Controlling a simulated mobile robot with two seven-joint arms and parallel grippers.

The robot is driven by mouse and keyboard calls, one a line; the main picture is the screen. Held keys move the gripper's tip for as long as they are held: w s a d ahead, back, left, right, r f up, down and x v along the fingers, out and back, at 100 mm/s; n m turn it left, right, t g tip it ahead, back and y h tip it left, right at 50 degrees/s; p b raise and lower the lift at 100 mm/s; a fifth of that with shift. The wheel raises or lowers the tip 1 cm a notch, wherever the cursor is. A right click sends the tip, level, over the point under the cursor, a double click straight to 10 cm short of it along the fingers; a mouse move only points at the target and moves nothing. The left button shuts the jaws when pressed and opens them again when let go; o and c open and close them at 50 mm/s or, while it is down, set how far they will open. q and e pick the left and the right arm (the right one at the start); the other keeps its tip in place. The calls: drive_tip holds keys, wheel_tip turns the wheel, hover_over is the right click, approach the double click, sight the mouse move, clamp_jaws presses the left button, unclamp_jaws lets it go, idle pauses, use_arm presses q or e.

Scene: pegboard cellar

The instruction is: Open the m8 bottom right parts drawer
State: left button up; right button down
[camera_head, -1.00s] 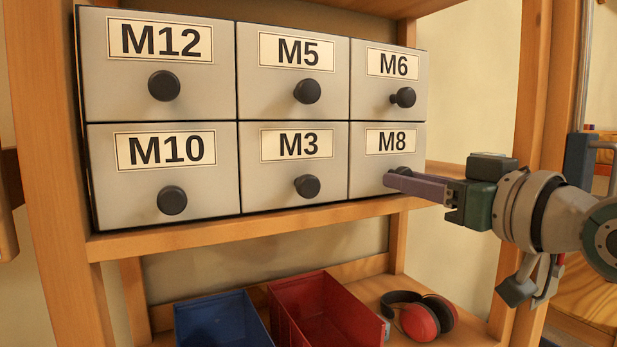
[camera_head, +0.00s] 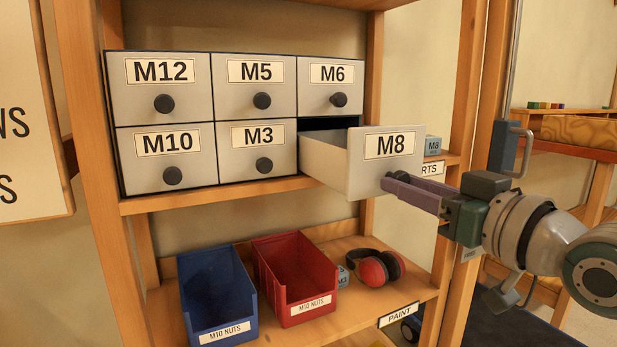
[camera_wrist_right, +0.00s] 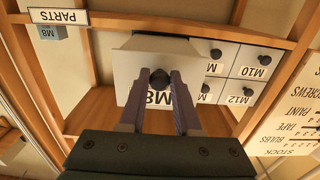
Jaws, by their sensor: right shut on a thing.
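The M8 drawer (camera_head: 385,170) is at the bottom right of a grey cabinet (camera_head: 214,118) with several labelled drawers. It is pulled well out, and its side wall and dark opening show in the head view. My right gripper (camera_head: 398,184) is shut on its dark round knob. In the right wrist view, the fingers (camera_wrist_right: 160,92) sit on either side of the knob (camera_wrist_right: 159,77), with the drawer front (camera_wrist_right: 130,70) behind them. The M12, M5, M6, M10 and M3 drawers are closed. My left gripper is not in view.
The cabinet stands on a wooden shelf (camera_head: 222,196). Below are a blue bin (camera_head: 213,292), a red bin (camera_head: 295,272) and red earmuffs (camera_head: 376,268). A small M8 box (camera_head: 433,145) stands right of the drawer. A wooden post (camera_head: 466,120) rises close to my right gripper.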

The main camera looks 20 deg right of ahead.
drive_tip(key=shift+w, duration=0.15)
drive_tip(key=c, duration=0.6)
unclamp_jaws()
drive_tip(key=shift+c, duration=0.2)
drive_tip(key=s+p, duration=0.2)
drive_tip(key=s, duration=0.8)
drive_tip(key=shift+d, duration=0.4)
